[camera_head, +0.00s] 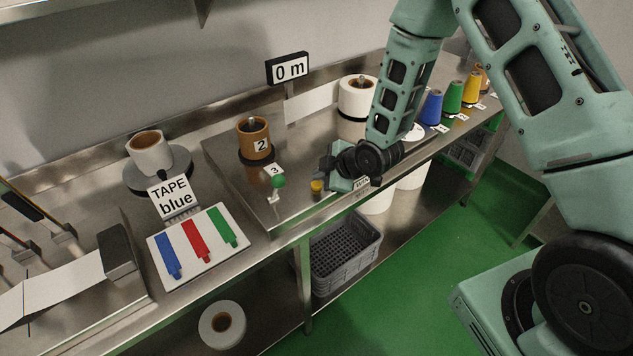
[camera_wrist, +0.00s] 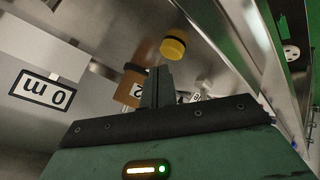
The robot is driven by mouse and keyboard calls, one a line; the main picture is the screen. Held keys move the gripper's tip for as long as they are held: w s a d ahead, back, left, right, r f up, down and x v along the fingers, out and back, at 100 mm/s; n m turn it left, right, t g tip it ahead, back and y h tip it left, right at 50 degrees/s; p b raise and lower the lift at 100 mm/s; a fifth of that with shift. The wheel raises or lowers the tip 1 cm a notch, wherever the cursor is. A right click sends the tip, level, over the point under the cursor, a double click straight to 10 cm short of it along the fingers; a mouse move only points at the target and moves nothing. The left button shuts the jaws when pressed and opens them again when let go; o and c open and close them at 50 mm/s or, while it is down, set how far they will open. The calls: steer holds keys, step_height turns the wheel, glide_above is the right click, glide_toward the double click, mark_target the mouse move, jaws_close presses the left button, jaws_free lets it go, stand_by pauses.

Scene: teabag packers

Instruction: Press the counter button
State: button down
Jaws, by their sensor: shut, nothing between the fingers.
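The yellow round button (camera_head: 316,187) sits on the steel bench near its front edge, just left of and below my gripper (camera_head: 326,170). In the wrist view the yellow button (camera_wrist: 173,46) shows just past the tips of my gripper (camera_wrist: 159,70), with a small gap between them in the picture. The fingers are shut and empty. The counter display (camera_head: 289,69) stands at the back of the bench and reads "0 m"; the display also shows in the wrist view (camera_wrist: 43,88), turned upside down.
A green knob (camera_head: 278,182) and a brown spool (camera_head: 254,139) marked 2 stand left of the button. A white roll (camera_head: 357,98) stands behind my gripper. A card reading "TAPE blue" (camera_head: 174,196) and a white board with coloured pieces (camera_head: 187,270) are further left.

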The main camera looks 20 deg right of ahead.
mark_target(320, 186)
stand_by(0.3)
steer(key=shift+r+p, duration=1.45)
steer(key=shift+r, duration=1.1)
steer(key=s+a+r+m+g+h+b, duration=0.1)
steer(key=s+a+r+m+g+b, duration=0.25)
steer(key=s, duration=0.65)
steer(key=s+a+r+m+g+h+b, duration=0.1)
steer(key=s+a+r+m+g+b, duration=0.25)
steer(key=s, duration=0.65)
steer(key=s+r+g+h+b, duration=0.1)
steer(key=s+h+b, duration=0.1)
steer(key=s, duration=1)
steer(key=shift+s+r+b, duration=0.3)
steer(key=shift+r+b, duration=0.1)
steer(key=shift+b, duration=0.1)
